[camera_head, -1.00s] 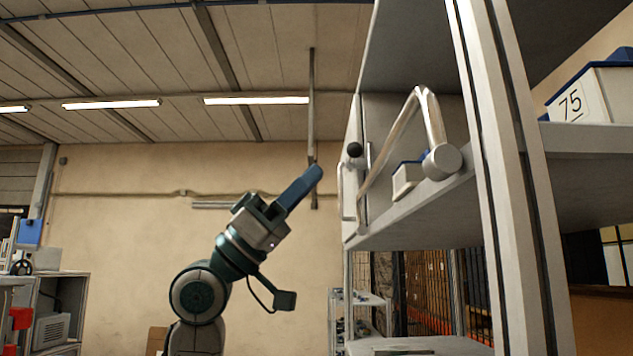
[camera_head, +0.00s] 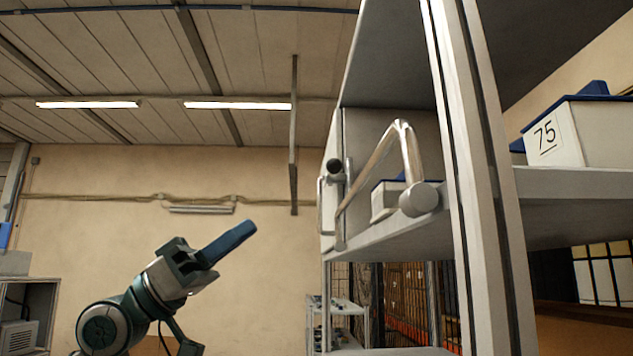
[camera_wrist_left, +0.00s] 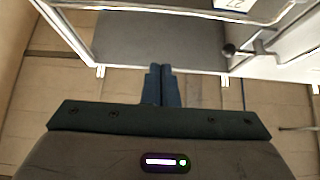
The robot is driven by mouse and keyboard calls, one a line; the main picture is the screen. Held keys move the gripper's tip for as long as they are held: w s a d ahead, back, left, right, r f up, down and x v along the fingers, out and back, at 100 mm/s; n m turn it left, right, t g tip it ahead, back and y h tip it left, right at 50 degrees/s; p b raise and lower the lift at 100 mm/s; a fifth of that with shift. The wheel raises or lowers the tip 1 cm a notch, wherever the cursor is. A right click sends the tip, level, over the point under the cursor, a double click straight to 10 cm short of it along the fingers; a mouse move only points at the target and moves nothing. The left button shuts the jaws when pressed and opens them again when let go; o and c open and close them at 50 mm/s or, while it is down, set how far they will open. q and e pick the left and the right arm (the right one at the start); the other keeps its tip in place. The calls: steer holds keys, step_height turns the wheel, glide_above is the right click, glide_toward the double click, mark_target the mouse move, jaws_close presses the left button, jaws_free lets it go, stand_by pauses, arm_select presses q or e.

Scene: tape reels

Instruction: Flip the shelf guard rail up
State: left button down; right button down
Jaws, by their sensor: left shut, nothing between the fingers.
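The guard rail (camera_head: 372,163) is a bent pale metal bar on the shelf (camera_head: 400,238) at right of centre in the head view. It stands raised above the shelf's front edge, with a round grey hinge end (camera_head: 420,199) at its near side. A black knob (camera_head: 334,167) sits by its far end; the knob also shows in the left wrist view (camera_wrist_left: 228,50). My left gripper (camera_head: 248,229) is shut and empty, left of and below the rail, clear of it. Its blue fingers (camera_wrist_left: 162,76) are together in the wrist view. My right gripper is not visible.
A white bin marked 75 (camera_head: 575,135) stands on the shelf at the right, behind a tall metal upright (camera_head: 482,170). A smaller white bin (camera_head: 384,203) sits behind the rail. Open room lies left of the shelf, before the beige wall.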

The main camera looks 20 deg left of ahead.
arm_select(q)
steer(key=w+d+r+p, duration=0.2)
steer(key=d+p, duration=0.2)
steer(key=d, duration=0.1)
steer(key=w+d+r+p, duration=0.3)
steer(key=d+p, duration=0.2)
steer(key=d, duration=0.1)
steer(key=shift+w+r, duration=0.2)
steer(key=shift+w, duration=0.05)
steer(key=shift+w+d+r+b, duration=0.1)
steer(key=shift+w+d+b, duration=0.05)
steer(key=shift+d+b, duration=0.2)
steer(key=shift+a, duration=0.1)
